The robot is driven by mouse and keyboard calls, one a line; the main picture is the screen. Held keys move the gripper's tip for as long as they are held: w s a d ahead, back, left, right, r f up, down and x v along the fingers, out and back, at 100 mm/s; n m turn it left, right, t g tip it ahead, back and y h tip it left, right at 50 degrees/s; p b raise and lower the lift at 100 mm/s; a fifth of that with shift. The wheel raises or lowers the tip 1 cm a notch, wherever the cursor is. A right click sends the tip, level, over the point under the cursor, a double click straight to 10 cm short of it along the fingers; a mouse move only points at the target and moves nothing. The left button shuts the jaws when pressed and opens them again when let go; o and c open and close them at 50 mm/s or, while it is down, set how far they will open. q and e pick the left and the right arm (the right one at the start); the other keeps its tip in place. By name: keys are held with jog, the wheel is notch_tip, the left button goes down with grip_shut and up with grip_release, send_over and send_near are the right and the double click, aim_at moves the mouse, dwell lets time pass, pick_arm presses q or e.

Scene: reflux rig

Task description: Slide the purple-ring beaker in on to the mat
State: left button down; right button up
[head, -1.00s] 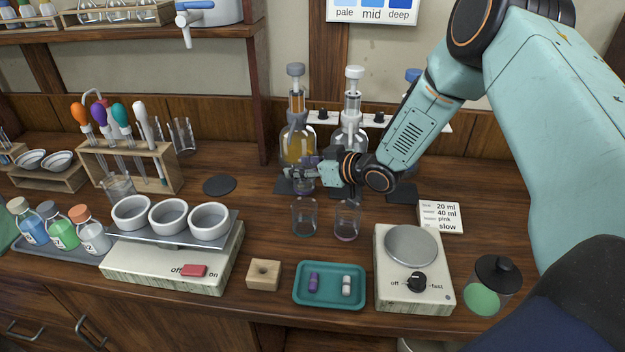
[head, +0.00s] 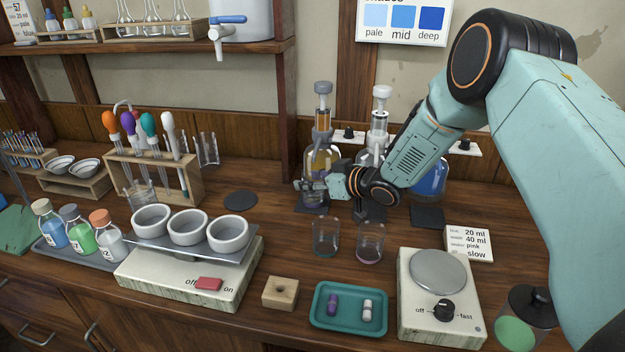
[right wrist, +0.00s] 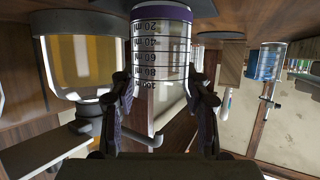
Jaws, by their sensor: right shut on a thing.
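The purple-ring beaker (right wrist: 160,45) is clear glass with black graduations and a purple band, and it appears inverted in the right wrist view. My right gripper (right wrist: 160,88) is shut on it, one finger on each side. In the head view the right gripper (head: 316,186) is low in front of the amber bottle (head: 322,160), with the beaker (head: 314,199) partly hidden by its fingers. A dark square mat (head: 302,208) lies under that bottle, and the beaker appears over it. I cannot tell whether the beaker's base touches the mat. My left gripper is not in view.
Two more beakers, one teal-ringed (head: 326,238) and one pink-ringed (head: 369,243), stand just in front. The blue bottle (head: 428,180) and its mat (head: 427,217) are to the right. A round dark mat (head: 240,201) lies left on clear table.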

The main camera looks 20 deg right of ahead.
jog(key=o, duration=1.3)
jog(key=shift+c, duration=0.2)
jog(key=shift+s+d, duration=0.1)
jog(key=v, duration=1.1)
jog(key=shift+s+r, duration=0.25)
jog(key=shift+s, duration=0.05)
jog(key=shift+f, duration=0.1)
